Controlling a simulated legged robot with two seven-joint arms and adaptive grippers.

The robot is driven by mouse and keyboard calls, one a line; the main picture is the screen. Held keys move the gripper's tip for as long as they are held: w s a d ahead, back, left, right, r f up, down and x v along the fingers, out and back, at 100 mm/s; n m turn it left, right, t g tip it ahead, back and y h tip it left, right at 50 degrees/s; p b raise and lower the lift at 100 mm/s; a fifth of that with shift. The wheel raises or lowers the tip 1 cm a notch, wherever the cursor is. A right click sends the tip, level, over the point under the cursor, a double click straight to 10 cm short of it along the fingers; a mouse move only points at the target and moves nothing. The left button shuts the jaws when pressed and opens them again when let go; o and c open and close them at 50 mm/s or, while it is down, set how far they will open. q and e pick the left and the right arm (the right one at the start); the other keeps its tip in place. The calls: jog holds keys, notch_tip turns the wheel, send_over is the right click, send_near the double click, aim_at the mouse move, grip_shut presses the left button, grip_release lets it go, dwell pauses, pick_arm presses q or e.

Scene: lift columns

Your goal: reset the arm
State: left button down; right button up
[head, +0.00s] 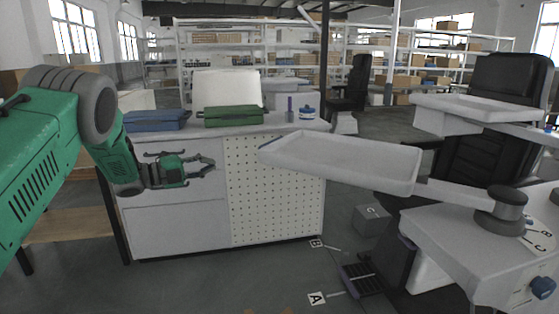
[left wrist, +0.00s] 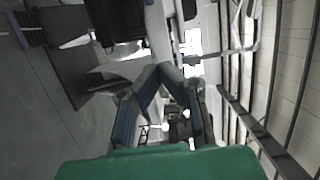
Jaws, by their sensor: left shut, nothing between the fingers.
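My left arm (head: 52,150) is green and comes in from the left in the head view. Its gripper (head: 211,168) points right, held in the air in front of the white cabinet. In the left wrist view the two fingertips of the left gripper (left wrist: 159,70) come together, with nothing between them. The gripper is shut and empty. My right arm and right gripper do not show in either view.
Behind the gripper stands a white cabinet (head: 165,235) with a pegboard front (head: 275,190). A blue case (head: 155,121) and a green case (head: 233,116) lie on top. A white tray (head: 345,158) on a swing arm juts in from the right. A small grey cube (head: 371,218) is on the floor.

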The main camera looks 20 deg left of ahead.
pick_arm(q)
jog(key=s+d+f+n+g+y, duration=0.1)
jog(key=s+d+f+n+y, duration=0.3)
jog(key=f, duration=0.5)
jog(key=s+d+f+n+g+y, duration=0.1)
jog(key=s+d+f+n, duration=0.2)
jog(key=d+f+n, duration=0.35)
jog(key=s+d+f+n+g+y, duration=0.1)
jog(key=s+d+f+n+y, duration=0.25)
jog(key=f+n, duration=0.45)
jog(key=s+d+f+n+g+y, duration=0.1)
jog(key=s+d+f+g, duration=0.2)
jog(key=s+f, duration=0.35)
jog(key=s+d+f+n+g, duration=0.2)
jog(key=s+f, duration=0.2)
jog(key=s, duration=0.6)
jog(key=s+d+n+g, duration=0.1)
jog(key=s+g, duration=0.2)
jog(key=s, duration=0.6)
jog(key=s+d+f+n+g+y, duration=0.1)
jog(key=s+d+n+g, duration=0.1)
jog(key=s, duration=0.6)
jog(key=shift+s+d+f+g, duration=0.15)
jog(key=shift+s+d+g, duration=0.1)
jog(key=shift+s+g, duration=0.15)
